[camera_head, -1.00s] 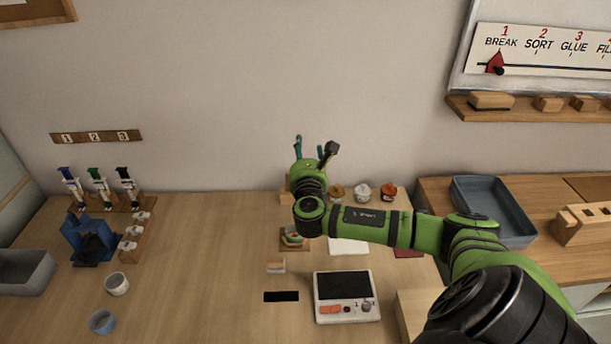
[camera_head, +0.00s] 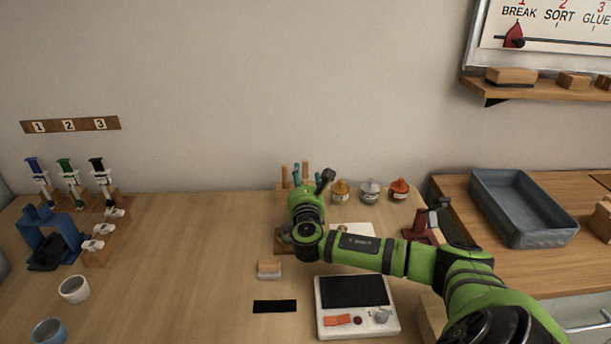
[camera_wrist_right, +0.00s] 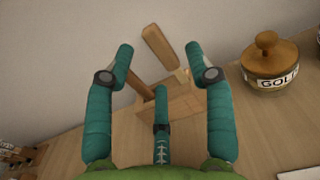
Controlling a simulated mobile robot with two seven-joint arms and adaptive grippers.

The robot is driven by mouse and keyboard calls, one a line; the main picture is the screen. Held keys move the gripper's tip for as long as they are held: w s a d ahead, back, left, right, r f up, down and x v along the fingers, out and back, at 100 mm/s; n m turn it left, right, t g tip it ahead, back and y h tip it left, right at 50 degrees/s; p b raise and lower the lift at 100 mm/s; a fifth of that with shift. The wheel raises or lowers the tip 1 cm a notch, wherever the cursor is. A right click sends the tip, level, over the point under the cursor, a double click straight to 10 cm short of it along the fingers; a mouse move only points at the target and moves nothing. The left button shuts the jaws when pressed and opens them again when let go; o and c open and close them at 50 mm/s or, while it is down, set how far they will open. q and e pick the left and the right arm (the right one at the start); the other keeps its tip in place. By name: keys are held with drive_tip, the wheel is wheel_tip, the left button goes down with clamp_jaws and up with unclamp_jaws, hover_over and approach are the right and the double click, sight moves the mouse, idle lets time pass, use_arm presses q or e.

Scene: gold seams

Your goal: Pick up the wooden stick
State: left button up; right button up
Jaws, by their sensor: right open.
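Wooden sticks stand upright in a small wooden holder at the back of the table, against the wall. In the head view one stick (camera_head: 285,176) shows left of my right gripper (camera_head: 311,178) and another (camera_head: 305,169) just behind it. In the right wrist view a thick light stick (camera_wrist_right: 159,47) and a darker stick (camera_wrist_right: 137,84) rise from the holder (camera_wrist_right: 183,103). My right gripper (camera_wrist_right: 159,62) is open, its teal fingers spread around the view of the sticks. I see no finger closed on a stick. My left gripper is not in view.
Three lidded jars, one golden (camera_head: 341,190), one grey (camera_head: 369,190) and one red (camera_head: 400,189), stand right of the holder. A white device with a dark screen (camera_head: 356,291) lies in front. A blue press (camera_head: 46,238) stands left.

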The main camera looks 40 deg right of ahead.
sight(304, 172)
drive_tip(key=shift+x, duration=2.25)
drive_tip(key=c, duration=0.9)
